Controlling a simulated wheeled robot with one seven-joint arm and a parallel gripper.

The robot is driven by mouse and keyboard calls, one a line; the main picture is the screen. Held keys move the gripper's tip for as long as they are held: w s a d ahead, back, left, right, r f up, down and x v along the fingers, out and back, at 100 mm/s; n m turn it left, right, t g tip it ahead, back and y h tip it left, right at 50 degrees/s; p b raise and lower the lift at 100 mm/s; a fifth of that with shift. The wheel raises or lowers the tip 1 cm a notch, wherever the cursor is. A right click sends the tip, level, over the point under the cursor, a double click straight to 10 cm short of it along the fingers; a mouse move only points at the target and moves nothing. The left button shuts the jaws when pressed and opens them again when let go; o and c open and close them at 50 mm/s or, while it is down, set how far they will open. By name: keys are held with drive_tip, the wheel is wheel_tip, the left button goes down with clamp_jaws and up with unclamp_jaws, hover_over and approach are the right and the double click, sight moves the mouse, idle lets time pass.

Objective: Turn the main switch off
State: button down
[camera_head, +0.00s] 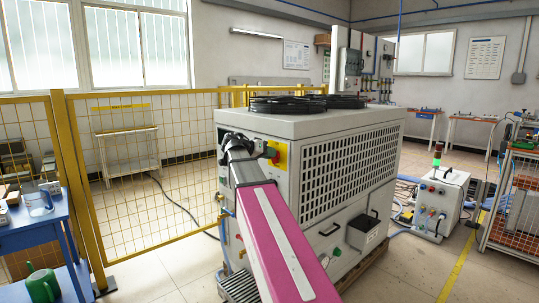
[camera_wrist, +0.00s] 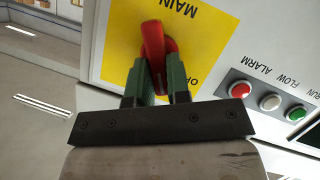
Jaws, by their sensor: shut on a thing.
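The main switch has a red handle (camera_wrist: 153,45) on a yellow plate with the word "MAIN", seen upside down in the wrist view. In the head view its yellow plate (camera_head: 281,150) shows on the near end of the large grey cabinet (camera_head: 345,123), and part of the red handle (camera_head: 271,152) shows beside my wrist. My gripper (camera_wrist: 158,75) is at the switch, with its green fingers shut on the red handle, one on each side. The handle stands roughly upright in the wrist view. The lower plate text is partly hidden by my gripper.
A red button (camera_wrist: 240,90), a white one (camera_wrist: 270,102) and a green one (camera_wrist: 298,113) lie right of the switch in the wrist view. A yellow mesh fence (camera_head: 140,170) stands left of the cabinet. A blue table (camera_head: 35,230) is at far left.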

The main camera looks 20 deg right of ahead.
drive_tip(key=n, duration=0.1)
drive_tip(key=n+g+h, duration=0.1)
drive_tip(key=n+g, duration=0.1)
drive_tip(key=n, duration=0.1)
drive_tip(key=shift+w+d+f+h, duration=0.15)
drive_tip(key=shift+w+f+h, duration=0.1)
drive_tip(key=shift+f+h, duration=0.1)
idle(0.3)
drive_tip(key=c, duration=1.1)
unclamp_jaws()
drive_tip(key=shift+d, duration=0.2)
drive_tip(key=shift+v, duration=5.45)
drive_tip(key=shift+f, duration=0.15)
